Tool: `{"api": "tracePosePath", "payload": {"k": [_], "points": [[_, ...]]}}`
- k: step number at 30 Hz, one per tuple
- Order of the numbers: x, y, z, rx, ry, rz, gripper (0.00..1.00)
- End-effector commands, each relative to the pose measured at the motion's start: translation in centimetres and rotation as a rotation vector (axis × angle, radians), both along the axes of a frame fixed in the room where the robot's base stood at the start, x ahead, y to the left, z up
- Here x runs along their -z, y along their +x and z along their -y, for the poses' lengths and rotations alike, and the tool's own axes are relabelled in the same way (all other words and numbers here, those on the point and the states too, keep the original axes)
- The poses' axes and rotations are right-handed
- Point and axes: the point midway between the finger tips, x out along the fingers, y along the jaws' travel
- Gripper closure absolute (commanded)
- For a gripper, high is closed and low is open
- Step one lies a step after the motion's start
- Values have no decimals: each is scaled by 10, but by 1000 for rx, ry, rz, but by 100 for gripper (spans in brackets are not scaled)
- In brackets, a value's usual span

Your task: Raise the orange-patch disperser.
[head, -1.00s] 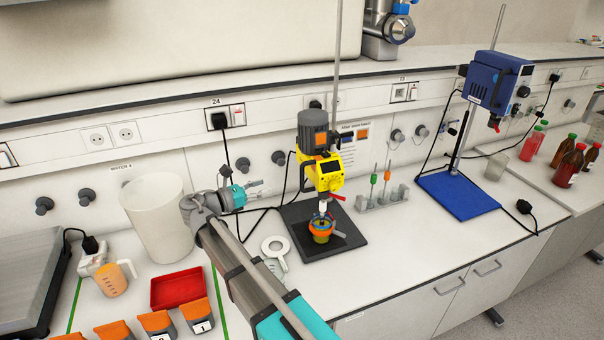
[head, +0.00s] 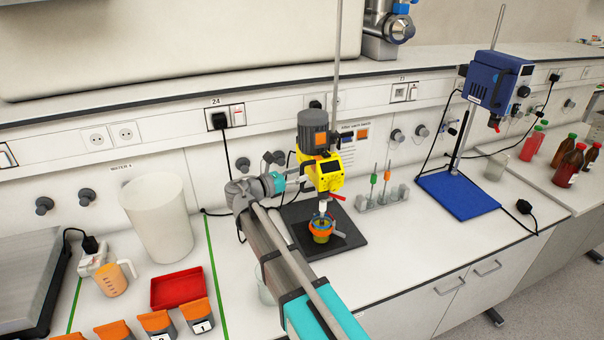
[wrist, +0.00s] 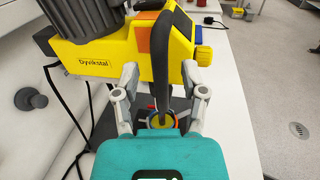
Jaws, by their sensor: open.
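The disperser (head: 322,174) is a yellow unit with a grey motor on top and an orange patch (head: 327,166) on its front. It hangs on an upright rod above a dark base plate (head: 345,245). Its shaft reaches down to an orange-rimmed cup (head: 321,229). My gripper (head: 302,183) is at the left side of the yellow housing. In the wrist view, its open fingers (wrist: 160,76) stand on both sides of a dark curved bar (wrist: 161,50) in front of the yellow housing (wrist: 115,55). I cannot tell whether they touch it.
A blue stirrer (head: 495,88) on a blue base stands at the right. A small rack (head: 382,199) with coloured probes is just right of the disperser. A white bin (head: 158,220) and a red tray (head: 178,288) are at the left. Cables hang behind the disperser.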

Motion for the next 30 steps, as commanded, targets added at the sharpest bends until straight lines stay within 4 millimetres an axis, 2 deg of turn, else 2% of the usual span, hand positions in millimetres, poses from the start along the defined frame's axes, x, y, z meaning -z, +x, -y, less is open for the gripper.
{"api": "tracePosePath", "payload": {"k": [6, 17, 26, 30], "points": [[0, 7, 12, 0, 0, 0, 45], [0, 8, 14, -1, 0, 0, 45], [0, 8, 13, 0, 0, 0, 100], [0, 8, 13, -1, 0, 0, 100]]}}
